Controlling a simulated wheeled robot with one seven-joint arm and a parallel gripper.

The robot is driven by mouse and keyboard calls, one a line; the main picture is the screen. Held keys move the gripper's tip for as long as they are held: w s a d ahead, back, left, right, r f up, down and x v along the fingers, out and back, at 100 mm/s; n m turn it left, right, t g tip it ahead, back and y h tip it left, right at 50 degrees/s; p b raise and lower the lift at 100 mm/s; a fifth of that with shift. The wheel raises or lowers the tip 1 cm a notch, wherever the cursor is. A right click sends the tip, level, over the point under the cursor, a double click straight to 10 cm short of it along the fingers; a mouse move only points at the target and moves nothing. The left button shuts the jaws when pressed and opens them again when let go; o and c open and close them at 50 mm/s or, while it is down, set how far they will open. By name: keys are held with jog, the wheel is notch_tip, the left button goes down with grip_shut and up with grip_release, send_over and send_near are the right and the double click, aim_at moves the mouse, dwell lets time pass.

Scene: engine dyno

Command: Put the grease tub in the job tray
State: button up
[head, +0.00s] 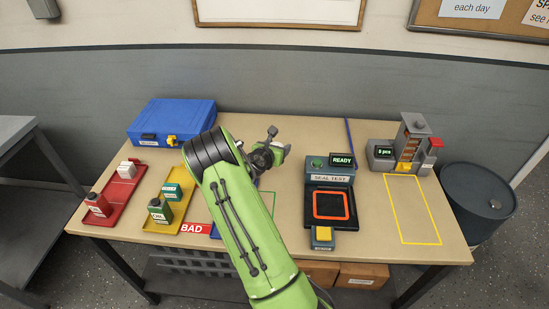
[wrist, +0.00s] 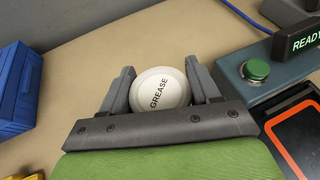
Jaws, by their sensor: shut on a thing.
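The grease tub shows in the wrist view as a round white lid (wrist: 160,88) marked GREASE. My gripper (wrist: 160,68) has a finger on each side of it and is shut on it. In the head view my gripper (head: 273,149) is over the middle of the bench, left of the seal tester, and the tub is hidden there. No tray is labelled as the job tray. A red tray (head: 122,190) and a yellow tray (head: 177,208) lie at the left. A blue edge shows beside my arm, mostly hidden.
A blue case (head: 172,122) stands at the back left. The red tray holds a red bottle (head: 97,204); the yellow tray holds a green bottle (head: 159,210) and a teal container (head: 171,192). The seal tester (head: 329,180) reads READY. A yellow outline (head: 414,210) at the right is empty.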

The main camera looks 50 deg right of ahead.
aim_at(277, 175)
notch_tip(277, 175, down, 10)
jog(key=shift+f+b, duration=0.1)
jog(key=shift+b, duration=1.15)
jog(key=o, duration=1.1)
